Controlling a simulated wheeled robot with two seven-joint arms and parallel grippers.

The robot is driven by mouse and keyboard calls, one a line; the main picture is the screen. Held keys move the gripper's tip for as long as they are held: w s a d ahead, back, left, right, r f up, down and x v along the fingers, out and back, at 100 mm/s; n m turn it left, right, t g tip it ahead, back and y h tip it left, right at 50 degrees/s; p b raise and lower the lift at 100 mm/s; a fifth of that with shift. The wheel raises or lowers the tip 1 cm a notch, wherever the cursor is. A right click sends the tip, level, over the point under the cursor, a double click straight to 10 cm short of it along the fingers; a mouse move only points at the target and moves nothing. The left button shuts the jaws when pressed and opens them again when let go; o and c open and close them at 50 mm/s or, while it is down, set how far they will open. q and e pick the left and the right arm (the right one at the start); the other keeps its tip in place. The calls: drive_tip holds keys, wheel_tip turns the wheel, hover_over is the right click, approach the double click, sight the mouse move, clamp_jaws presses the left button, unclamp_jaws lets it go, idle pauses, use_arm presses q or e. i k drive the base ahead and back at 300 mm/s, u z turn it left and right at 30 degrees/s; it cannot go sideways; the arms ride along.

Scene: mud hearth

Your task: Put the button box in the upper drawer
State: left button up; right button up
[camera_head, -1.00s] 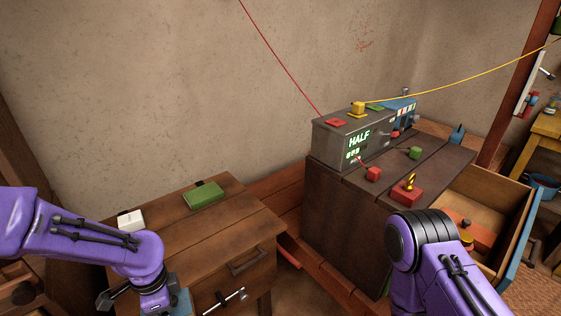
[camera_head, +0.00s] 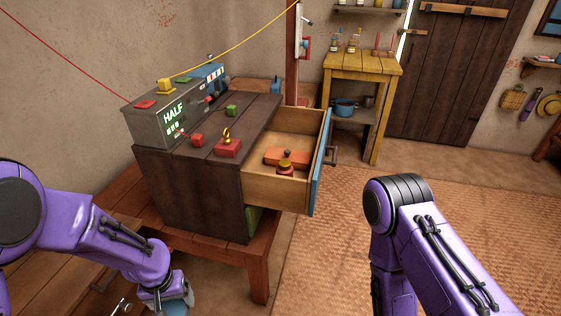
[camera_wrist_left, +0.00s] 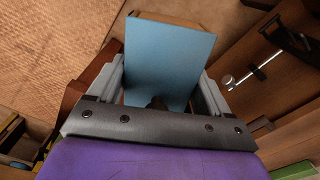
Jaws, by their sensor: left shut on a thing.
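My left gripper (camera_head: 162,300) is low at the lower left of the head view. In the left wrist view, its two grey fingers (camera_wrist_left: 163,88) are shut on a flat-faced blue box (camera_wrist_left: 170,50), seemingly the button box, with a tan edge at its far side. Only a bit of that box (camera_head: 178,307) shows in the head view. The upper drawer (camera_head: 290,187) stands pulled out from the dark cabinet, right of my left gripper and apart from it. It has a blue front (camera_head: 321,165). My right gripper is outside the frames.
The cabinet top (camera_head: 245,112) holds a grey HALF machine (camera_head: 165,122), a red box (camera_head: 228,148) and small blocks. A yellow table (camera_head: 362,66) stands behind. The woven mat (camera_head: 335,235) is clear.

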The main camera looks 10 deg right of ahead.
sight(296, 144)
drive_tip(key=z, duration=1.65)
drive_tip(key=i, duration=4.2)
drive_tip(key=u, duration=3.4)
